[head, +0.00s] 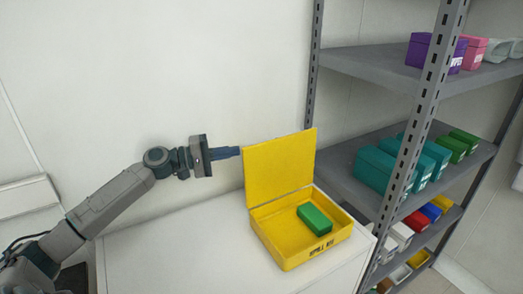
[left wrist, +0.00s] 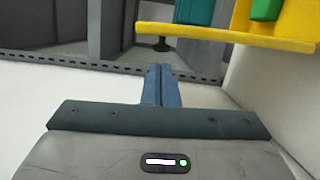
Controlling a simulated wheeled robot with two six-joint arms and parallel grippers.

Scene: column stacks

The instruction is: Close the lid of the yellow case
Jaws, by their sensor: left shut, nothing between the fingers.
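The yellow case (head: 310,254) stands on the white table with its lid (head: 279,167) raised about upright at the back. A green box (head: 314,219) lies inside the case. My left gripper (head: 236,152) is shut and empty, with its fingertips close to the left edge of the raised lid; I cannot tell whether they touch it. In the left wrist view, the shut blue fingers (left wrist: 161,84) point ahead, and part of the yellow case (left wrist: 240,38) with the green box (left wrist: 266,9) shows at the top right. My right gripper is in neither view.
The white table (head: 190,255) is clear to the left of the case. A grey metal shelf rack (head: 350,185) stands close on the right, holding teal boxes (head: 388,170), purple boxes (head: 432,50) and several other coloured boxes. A white wall (head: 150,70) is behind.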

